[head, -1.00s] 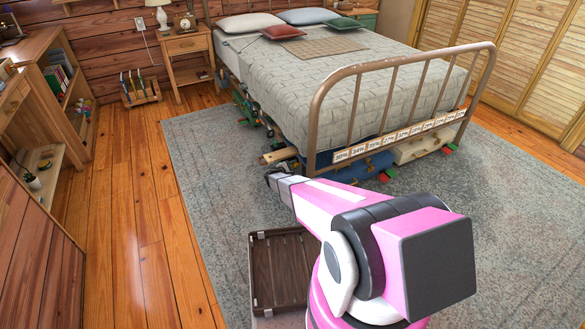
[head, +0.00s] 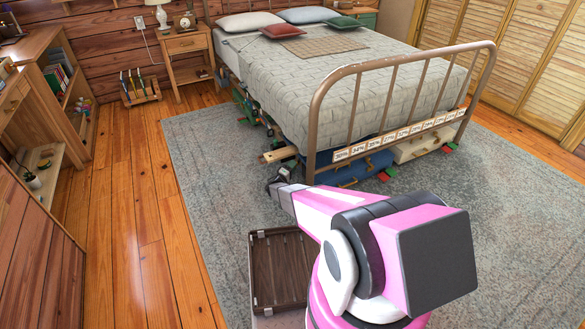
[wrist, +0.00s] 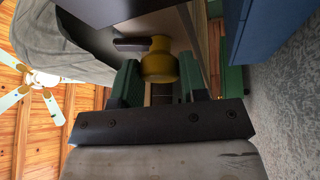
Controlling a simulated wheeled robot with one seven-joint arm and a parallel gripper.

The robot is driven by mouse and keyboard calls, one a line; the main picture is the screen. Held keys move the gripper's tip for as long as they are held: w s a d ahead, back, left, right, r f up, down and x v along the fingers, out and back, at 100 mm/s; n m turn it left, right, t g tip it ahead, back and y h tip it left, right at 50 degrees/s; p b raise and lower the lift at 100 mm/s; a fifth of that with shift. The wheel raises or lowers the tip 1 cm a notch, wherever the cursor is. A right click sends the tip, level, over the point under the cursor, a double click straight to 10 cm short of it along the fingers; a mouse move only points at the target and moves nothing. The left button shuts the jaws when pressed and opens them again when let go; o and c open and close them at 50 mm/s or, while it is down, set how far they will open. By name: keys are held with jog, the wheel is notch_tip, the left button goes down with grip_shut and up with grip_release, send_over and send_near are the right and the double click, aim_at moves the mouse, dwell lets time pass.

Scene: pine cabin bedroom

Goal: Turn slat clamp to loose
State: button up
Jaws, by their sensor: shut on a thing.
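In the wrist view, a yellow knob (wrist: 160,62) with a dark lever (wrist: 131,44) sits between the two green finger pads; I take it as the slat clamp. My gripper (wrist: 158,82) is shut on it. The lever points left in that view. The clamp's markings are not readable. In the head view my gripper (head: 274,184) is low beside the near left corner of the bed (head: 345,100), and the clamp is not discernible there. A pale wooden slat end (head: 278,155) juts out from under the bed.
A brown slatted tray (head: 282,270) stands near my base. The rug (head: 205,165) left of the bed is clear.

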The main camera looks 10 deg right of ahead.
jog(key=m+h, duration=0.1)
jog(key=m, duration=0.2)
jog(key=m+h, duration=0.2)
jog(key=shift+f+m+g, duration=0.2)
jog(key=shift+m+g, duration=0.2)
jog(key=shift+m, duration=0.3)
jog(key=o, duration=0.6)
jog(key=shift+o, duration=0.2)
jog(key=shift+a, duration=0.15)
